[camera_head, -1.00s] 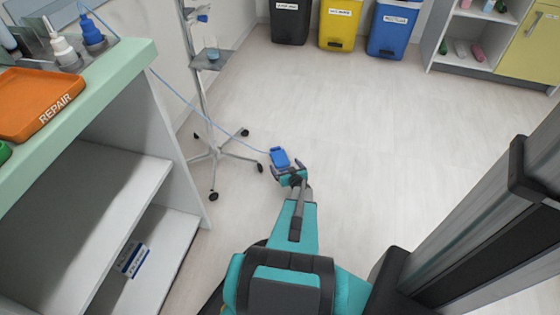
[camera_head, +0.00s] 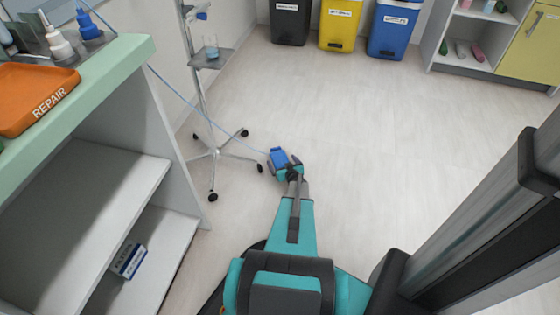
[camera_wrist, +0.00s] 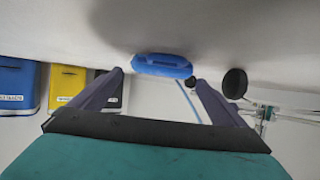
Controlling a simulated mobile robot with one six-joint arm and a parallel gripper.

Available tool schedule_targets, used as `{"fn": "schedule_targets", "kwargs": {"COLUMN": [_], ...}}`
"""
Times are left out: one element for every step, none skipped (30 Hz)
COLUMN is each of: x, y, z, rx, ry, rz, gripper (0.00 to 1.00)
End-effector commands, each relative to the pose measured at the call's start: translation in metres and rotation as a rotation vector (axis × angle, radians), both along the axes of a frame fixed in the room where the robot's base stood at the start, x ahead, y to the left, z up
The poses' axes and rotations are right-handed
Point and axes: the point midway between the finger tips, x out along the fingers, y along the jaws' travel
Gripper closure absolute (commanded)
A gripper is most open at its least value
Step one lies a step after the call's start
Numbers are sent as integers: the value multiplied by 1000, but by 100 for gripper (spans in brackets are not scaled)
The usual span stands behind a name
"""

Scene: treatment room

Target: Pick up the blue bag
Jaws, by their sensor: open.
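The blue bag (camera_head: 278,156) lies on the floor by the foot of the wheeled stand, with a thin blue tube (camera_head: 225,134) running from it up to the counter at the left. My gripper (camera_head: 284,163) is low at the bag, its fingers spread on either side of the bag's near end. In the wrist view the bag (camera_wrist: 162,65) shows between and just beyond the two open fingertips (camera_wrist: 158,80). The view appears upside down there, with the floor at the top. I cannot tell whether a finger touches the bag.
The wheeled stand (camera_head: 201,95) has its castors just left of the bag. A shelf unit (camera_head: 120,165) with an orange tray (camera_head: 30,98) stands at the left. Black, yellow and blue bins (camera_head: 395,30) line the back. The floor to the right is clear.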

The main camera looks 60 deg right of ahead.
Motion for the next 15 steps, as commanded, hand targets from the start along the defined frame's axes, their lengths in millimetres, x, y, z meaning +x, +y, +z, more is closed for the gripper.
{"fn": "schedule_targets", "kwargs": {"x": [4, 7, 10, 12, 15, 18, 21, 23, 25, 27, 28, 29, 30, 31, 31], "y": [-4, -6, -8, -11, -13, -15, -18, -20, -22, -23, -24, -25, -26, -26, -26], "z": [-5, -6, -7, -8, -9, -10, -11, -12, -14, -14, -15, -15, -15, -15, -15], "rx": [-1, 0, 0, 0, 0, -2, -1, -1, -1, 0, 0, -1, -1, 0, 1], "ry": [0, 0, 0, 0, 0, 0, 1, 1, 1, 0, 0, 1, 1, 0, 1], "rz": [1, 1, 1, 1, 1, 2, 2, 2, 2, 1, 1, 0, 0, 0, 0], "gripper": [5, 5, 5, 5, 5, 5, 5, 5, 5, 5, 5, 5, 5, 5, 5]}}
